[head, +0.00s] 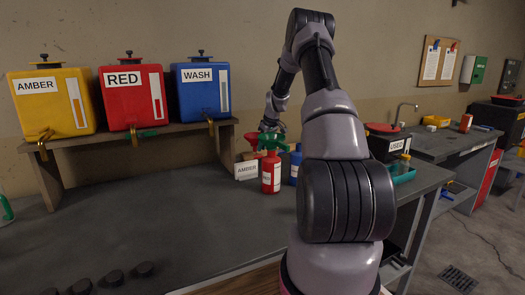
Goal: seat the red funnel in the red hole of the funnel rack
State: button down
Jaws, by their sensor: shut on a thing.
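My gripper (268,129) is small and far off in the head view, at the end of my arm above the back of the bench. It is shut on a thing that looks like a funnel. A green funnel-shaped piece (271,143) shows just below the fingers, over a red bottle (270,176). A small red-brown piece (250,141) shows just left of it. I cannot tell which of these is in the fingers. I cannot make out the funnel rack or its red hole for certain.
Yellow (52,106), red (133,100) and blue (203,97) drums with taps stand on a shelf (100,140). The bench (150,215) is clear at centre-left.

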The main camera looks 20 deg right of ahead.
jog(key=shift+r, duration=1.7)
